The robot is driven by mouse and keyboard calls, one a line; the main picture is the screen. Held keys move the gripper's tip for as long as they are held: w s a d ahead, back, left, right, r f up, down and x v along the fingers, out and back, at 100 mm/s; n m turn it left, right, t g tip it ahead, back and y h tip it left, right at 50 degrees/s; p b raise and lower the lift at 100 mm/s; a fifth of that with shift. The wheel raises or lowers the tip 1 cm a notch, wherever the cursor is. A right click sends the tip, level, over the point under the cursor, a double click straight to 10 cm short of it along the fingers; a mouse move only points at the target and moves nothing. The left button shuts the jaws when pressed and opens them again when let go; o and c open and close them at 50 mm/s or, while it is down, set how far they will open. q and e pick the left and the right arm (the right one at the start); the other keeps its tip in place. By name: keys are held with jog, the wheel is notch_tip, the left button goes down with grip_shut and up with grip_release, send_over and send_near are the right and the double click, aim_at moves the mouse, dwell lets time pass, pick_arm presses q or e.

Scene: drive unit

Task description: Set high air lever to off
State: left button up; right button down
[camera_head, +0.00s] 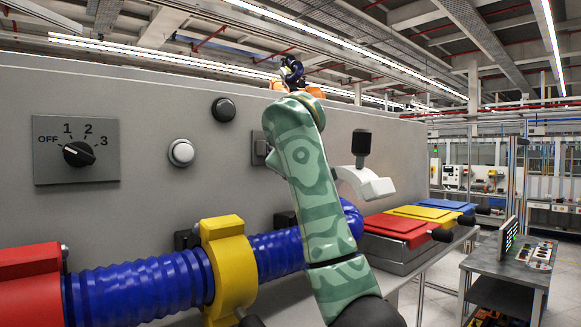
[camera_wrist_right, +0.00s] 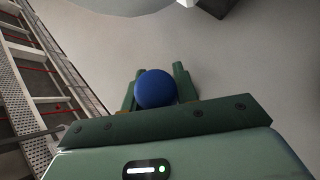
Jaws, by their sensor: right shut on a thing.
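A round blue knob (camera_wrist_right: 155,88) sits between the two green fingers of my right gripper (camera_wrist_right: 156,78) in the right wrist view. The fingers are shut on its sides. I take it for the high air lever's knob; the lever's shaft is hidden behind it. The grip itself cannot be made out there. My left gripper is in neither view.
The grey panel (camera_head: 160,95) carries a rotary dial (camera_head: 78,154), round buttons and a white lever with a black knob (camera_head: 361,142). A blue hose (camera_head: 140,291) with a yellow clamp (camera_head: 229,262) runs below. Red, yellow and blue blocks lie right of my arm.

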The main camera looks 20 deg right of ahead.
jog(key=shift+s+r+n+g, duration=0.15)
jog(key=shift+r+n+g, duration=0.35)
jog(key=shift+r+g, duration=0.35)
jog(key=c, duration=1.1)
grip_release()
jog(key=shift+s+a, duration=0.1)
jog(key=shift+s+a+r+b, duration=0.1)
jog(key=shift+s+b, duration=0.15)
jog(key=shift+b, duration=0.05)
jog(key=b+v, duration=0.5)
jog(key=v, duration=1)
jog(key=shift+s+a+r, duration=0.15)
jog(key=shift+r, duration=0.15)
